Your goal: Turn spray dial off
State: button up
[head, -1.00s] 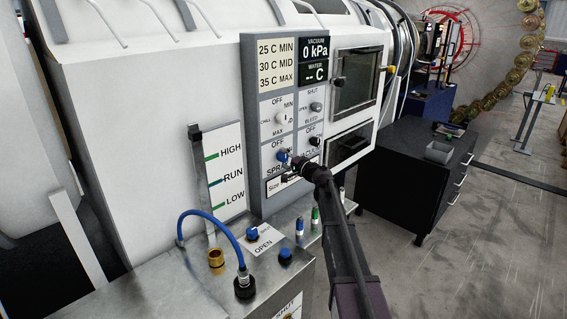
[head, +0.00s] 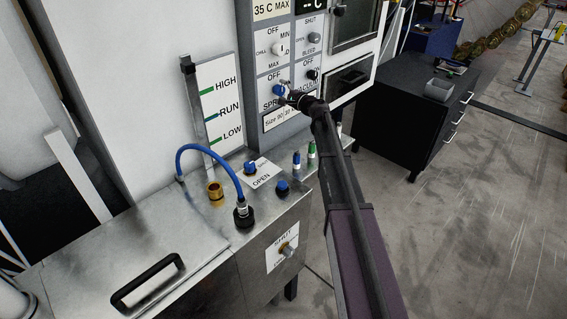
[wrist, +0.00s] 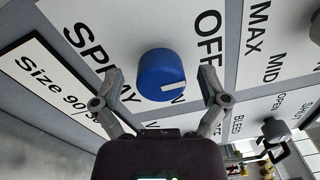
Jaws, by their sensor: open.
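The blue spray dial (head: 278,90) is on the grey control panel (head: 247,75), above the SPRAY label. In the wrist view the blue dial (wrist: 160,66) lies between the two open fingers of my gripper (wrist: 161,74), with a visible gap on each side. A white mark (wrist: 174,87) shows on the dial's lower right part, near a partly hidden letter N. The OFF label (wrist: 208,38) is to its right. In the head view my gripper (head: 286,94) is at the dial, and its fingers are hard to make out.
A white-grey dial (head: 278,48) sits above, and a black dial (head: 312,74) sits to the right. Below stands a metal bench (head: 180,235) with a blue hose (head: 208,152) and blue knobs.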

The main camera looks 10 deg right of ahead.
jog(key=m, duration=0.7)
jog(key=shift+r, duration=0.1)
jog(key=m, duration=0.6)
jog(key=shift+p, duration=0.4)
jog(key=v, duration=1.4)
jog(key=shift+s+a+f+n+g+h+p, duration=0.5)
jog(key=shift+s+a+f+n+g, duration=1.35)
jog(key=shift+s+n, duration=1.05)
jog(key=shift+s+a+f+n+g+h+p, duration=0.5)
jog(key=shift+s+a+f+n+g, duration=1.3)
jog(key=shift+s+n, duration=1)
jog(key=shift+s+a+f+n+g+h+p, duration=0.5)
jog(key=shift+s+a+f+n+g, duration=0.9)
jog(key=shift+s+a+n, duration=1.2)
jog(key=shift+s+d, duration=0.3)
jog(key=shift+s, duration=0.05)
